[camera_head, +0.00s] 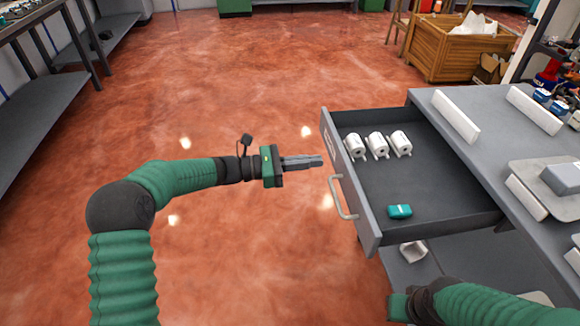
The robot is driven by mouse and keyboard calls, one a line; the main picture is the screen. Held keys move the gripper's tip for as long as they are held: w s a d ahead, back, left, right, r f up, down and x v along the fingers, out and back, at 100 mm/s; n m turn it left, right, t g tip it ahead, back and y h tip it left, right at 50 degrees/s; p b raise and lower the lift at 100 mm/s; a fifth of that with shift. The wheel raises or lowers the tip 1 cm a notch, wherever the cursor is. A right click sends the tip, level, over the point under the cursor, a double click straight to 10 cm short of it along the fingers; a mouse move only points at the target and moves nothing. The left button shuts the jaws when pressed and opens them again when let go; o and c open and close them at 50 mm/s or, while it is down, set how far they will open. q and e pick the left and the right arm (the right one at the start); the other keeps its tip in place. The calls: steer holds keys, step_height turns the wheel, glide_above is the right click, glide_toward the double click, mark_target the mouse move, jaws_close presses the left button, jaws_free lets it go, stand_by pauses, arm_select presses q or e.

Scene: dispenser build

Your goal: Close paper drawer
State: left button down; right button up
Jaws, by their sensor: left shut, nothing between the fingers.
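The paper drawer (430,190) is pulled out from the left side of the grey workbench (490,98). Its front panel (351,190) carries a light handle (341,198). Several white paper rolls (377,145) lie at its far end, and a small teal box (400,211) lies near its right end. My left gripper (318,161) is shut and empty, just left of the front panel, with its fingertips pointing at it near the handle's far end. I cannot tell whether they touch. My right arm shows at the bottom right; its fingers are not visible.
White bars (455,116) and a grey tray (550,180) are on the bench top. A white object (413,251) lies on the shelf below the drawer. The red floor left of the drawer is clear. A wooden crate (450,52) stands behind the bench.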

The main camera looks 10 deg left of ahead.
mark_target(335, 159)
arm_select(q)
steer(key=shift+x, duration=1.2)
steer(key=shift+w+d, duration=0.15)
steer(key=shift+d, duration=0.25)
